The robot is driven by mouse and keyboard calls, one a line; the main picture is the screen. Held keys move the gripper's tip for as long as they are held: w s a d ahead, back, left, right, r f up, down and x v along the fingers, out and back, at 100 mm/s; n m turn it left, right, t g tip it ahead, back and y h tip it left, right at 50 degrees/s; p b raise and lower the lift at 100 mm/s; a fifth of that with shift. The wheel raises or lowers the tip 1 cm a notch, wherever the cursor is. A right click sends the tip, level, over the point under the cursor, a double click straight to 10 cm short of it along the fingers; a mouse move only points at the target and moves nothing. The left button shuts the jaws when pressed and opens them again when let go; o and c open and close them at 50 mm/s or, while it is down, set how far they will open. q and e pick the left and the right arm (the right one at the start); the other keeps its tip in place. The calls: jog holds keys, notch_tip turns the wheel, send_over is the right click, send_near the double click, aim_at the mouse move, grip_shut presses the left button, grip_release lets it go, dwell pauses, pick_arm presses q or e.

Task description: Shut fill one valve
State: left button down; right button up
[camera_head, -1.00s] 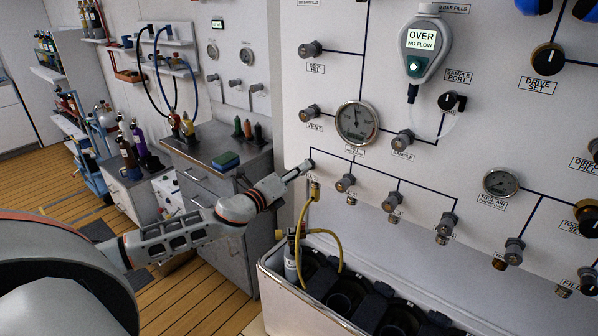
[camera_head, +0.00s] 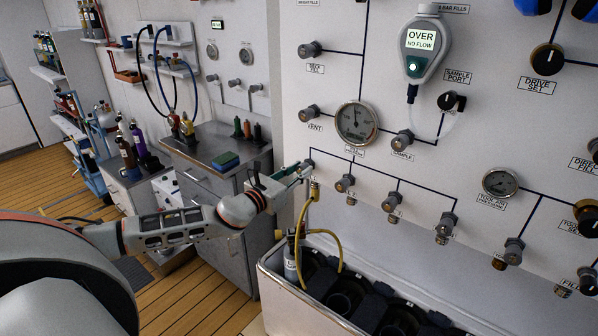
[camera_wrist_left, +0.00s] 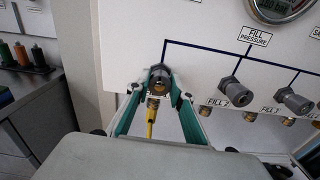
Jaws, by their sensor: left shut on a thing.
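The fill one valve (camera_wrist_left: 159,76) is a dark grey knob at the left end of the lower row on the white panel. In the wrist view it sits between the tips of my left gripper (camera_wrist_left: 160,84), one teal-lined finger on each side, and the gripper is shut on it. In the head view my left gripper (camera_head: 300,170) reaches the panel from the left and partly covers the knob. A yellow hose (camera_head: 303,213) hangs from the brass fitting (camera_head: 314,188) just below. My right gripper is not in view.
Fill two's knob (camera_wrist_left: 235,92) and more knobs stand to the right along the row. A pressure gauge (camera_head: 357,123) is above. An open bin (camera_head: 300,297) holding a cylinder (camera_head: 292,265) is below. A grey cabinet (camera_head: 205,185) stands behind my left arm.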

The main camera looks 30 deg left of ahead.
pick_arm(q)
jog(key=shift+m, duration=0.7)
jog(key=c, duration=1.7)
grip_release()
jog(key=s, duration=0.8)
jog(key=s+a, duration=0.1)
jog(key=s, duration=0.3)
